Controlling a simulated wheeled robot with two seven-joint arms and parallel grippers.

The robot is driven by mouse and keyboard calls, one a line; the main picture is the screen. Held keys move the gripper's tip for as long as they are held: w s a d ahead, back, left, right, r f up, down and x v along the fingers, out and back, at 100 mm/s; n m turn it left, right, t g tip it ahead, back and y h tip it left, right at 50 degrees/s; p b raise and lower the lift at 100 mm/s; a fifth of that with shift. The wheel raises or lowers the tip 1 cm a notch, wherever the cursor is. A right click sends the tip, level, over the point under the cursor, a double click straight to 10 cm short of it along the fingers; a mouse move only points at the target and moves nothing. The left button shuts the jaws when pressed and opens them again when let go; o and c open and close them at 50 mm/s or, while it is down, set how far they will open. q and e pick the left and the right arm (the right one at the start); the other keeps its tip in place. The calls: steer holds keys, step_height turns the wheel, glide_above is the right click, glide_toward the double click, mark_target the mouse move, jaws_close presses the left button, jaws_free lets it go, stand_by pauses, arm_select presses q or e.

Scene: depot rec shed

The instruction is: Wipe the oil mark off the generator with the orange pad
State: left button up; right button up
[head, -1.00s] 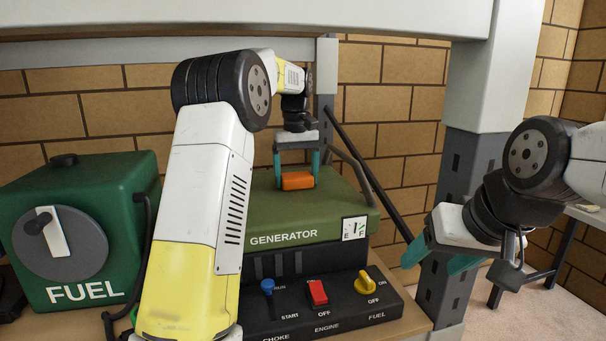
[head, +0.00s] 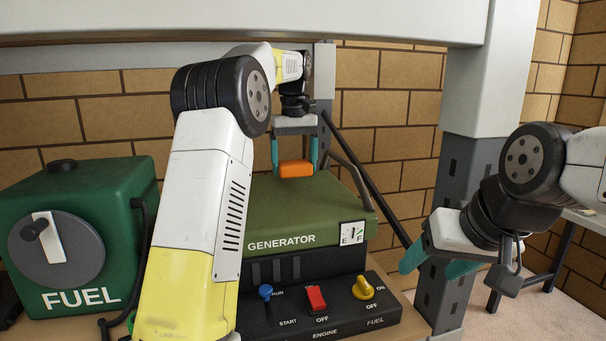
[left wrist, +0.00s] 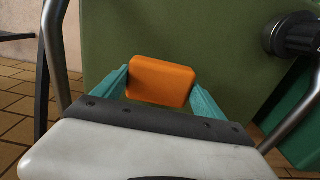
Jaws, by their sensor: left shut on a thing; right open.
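The green generator (head: 300,208) stands on a bench, with its flat top facing up. My left gripper (head: 295,163) is over the far part of the generator's top, shut on the orange pad (head: 296,169). In the left wrist view the pad (left wrist: 161,80) sits between the two teal fingers, with the green top (left wrist: 200,35) beyond it. I cannot tell whether the pad touches the top. No oil mark shows in either view; my left arm hides part of the generator. My right gripper (head: 436,262) is open and empty to the right of the generator.
A green fuel tank (head: 120,215) stands left of the generator. A control panel with blue, red and yellow switches (head: 318,300) is in front. A grey post (head: 460,200) rises at the right, and a shelf beam (head: 240,22) crosses above.

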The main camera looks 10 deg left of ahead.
arm_select(q)
steer(key=shift+r, duration=0.45)
steer(key=shift+r, duration=1.5)
